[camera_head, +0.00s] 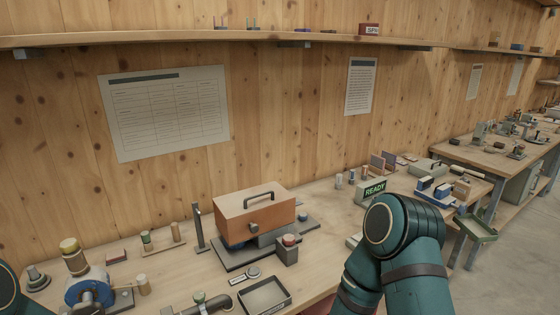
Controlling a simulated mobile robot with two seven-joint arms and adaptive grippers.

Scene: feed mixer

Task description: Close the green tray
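A green tray (477,229) juts out beyond the workbench's right end, at the right of the head view, pulled out over the floor. It looks shallow and open at the top. Its inner end, where it meets the bench, is small and hard to make out. My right arm bends in the lower right of the view, to the left of the tray, and its gripper is out of view. Only a bit of my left arm shows at the lower left edge, and its gripper is also out of view.
The workbench (180,262) carries an orange-brown box with a handle (256,211), a blue device (88,288), a dark open tray (265,296) and a READY sign (374,190). A second bench (480,157) stands behind at right. Grey floor is clear at the right.

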